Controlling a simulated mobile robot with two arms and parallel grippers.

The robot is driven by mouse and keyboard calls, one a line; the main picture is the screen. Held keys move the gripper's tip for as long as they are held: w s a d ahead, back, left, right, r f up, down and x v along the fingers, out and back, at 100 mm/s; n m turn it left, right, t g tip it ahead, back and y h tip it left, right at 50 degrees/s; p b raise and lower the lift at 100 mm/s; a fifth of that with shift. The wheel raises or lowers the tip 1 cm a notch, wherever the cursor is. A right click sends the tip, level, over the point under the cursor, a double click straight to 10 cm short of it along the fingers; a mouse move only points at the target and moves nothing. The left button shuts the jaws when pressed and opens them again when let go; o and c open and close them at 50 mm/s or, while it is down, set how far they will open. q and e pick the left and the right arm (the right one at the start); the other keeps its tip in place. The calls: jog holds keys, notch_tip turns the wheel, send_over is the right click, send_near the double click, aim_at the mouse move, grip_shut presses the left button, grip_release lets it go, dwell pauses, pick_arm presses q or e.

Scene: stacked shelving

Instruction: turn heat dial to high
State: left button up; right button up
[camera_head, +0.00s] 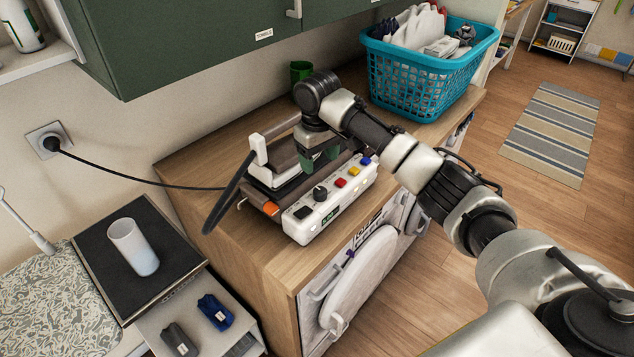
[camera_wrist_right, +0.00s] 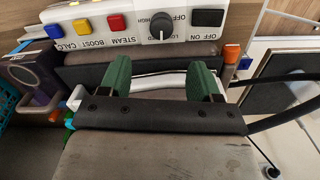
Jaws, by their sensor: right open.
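The steam station's white control panel (camera_head: 330,200) faces front on the wooden counter. Its black heat dial (camera_head: 320,193) sits between a black switch and the coloured buttons. In the right wrist view the dial (camera_wrist_right: 161,26) stands at the top centre, with LOW and HIGH lettering upside down beside it; I cannot tell its exact setting. My right gripper (camera_head: 320,160) is over the station, behind the panel. In the wrist view its green fingers (camera_wrist_right: 162,82) are apart, with a pale bar behind them, and do not touch the dial. My left gripper is out of view.
A teal laundry basket (camera_head: 415,75) and a green mug (camera_head: 300,71) stand farther back on the counter. A black cord runs from the wall socket (camera_head: 47,139) to the station. A white cup (camera_head: 133,247) stands at the left. A green cabinet (camera_head: 200,40) hangs above.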

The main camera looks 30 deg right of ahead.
jog(key=p, duration=0.1)
send_over(320, 190)
jog(key=f, duration=0.4)
jog(key=shift+s, duration=0.2)
jog(key=f+p, duration=0.1)
jog(key=f, duration=0.4)
jog(key=shift+w+f, duration=0.15)
jog(key=shift+w, duration=0.05)
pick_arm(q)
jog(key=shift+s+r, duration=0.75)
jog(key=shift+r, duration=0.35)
pick_arm(e)
jog(key=shift+f, duration=0.45)
jog(key=shift+c, duration=0.3)
